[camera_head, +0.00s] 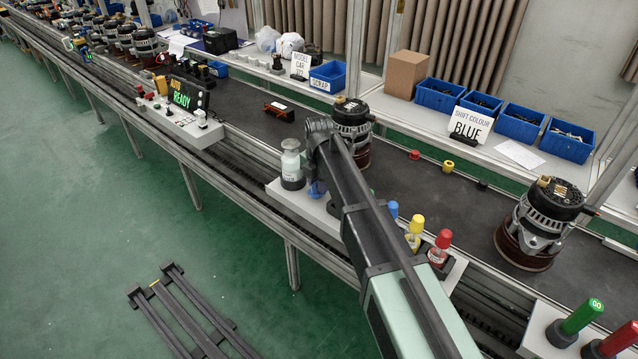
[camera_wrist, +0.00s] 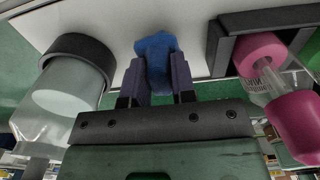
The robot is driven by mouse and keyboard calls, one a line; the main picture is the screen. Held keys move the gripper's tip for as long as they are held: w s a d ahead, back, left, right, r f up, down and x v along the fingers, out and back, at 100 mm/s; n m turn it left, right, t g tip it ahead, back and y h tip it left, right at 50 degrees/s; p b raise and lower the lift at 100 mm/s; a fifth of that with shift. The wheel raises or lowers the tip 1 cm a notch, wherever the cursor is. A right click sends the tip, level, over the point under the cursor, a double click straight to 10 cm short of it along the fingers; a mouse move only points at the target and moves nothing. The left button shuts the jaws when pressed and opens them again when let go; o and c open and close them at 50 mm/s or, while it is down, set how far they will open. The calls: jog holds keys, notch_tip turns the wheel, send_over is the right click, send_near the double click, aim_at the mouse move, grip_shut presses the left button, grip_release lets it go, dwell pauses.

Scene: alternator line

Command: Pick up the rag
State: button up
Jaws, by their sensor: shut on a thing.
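The rag (camera_wrist: 154,50) is a crumpled blue cloth in the upper middle of the wrist view, in front of a white surface. My gripper (camera_wrist: 158,78) is shut on it, with one dark finger on each side. In the head view a small blue part of the rag (camera_head: 316,189) shows beside my arm, above the white side shelf (camera_head: 331,214). My arm hides most of the gripper there. I cannot tell whether the rag still touches the shelf.
A clear bottle (camera_head: 292,168) stands close left of the rag. Bottles with blue (camera_head: 392,209), yellow (camera_head: 416,226) and red (camera_head: 441,243) tops stand right of my arm. Alternators (camera_head: 541,222) stand on the dark conveyor behind. A pink-topped bottle (camera_wrist: 258,55) is close right in the wrist view.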

notch_tip(320, 180, up, 18)
jog(key=p, duration=1.6)
jog(key=shift+f, duration=0.15)
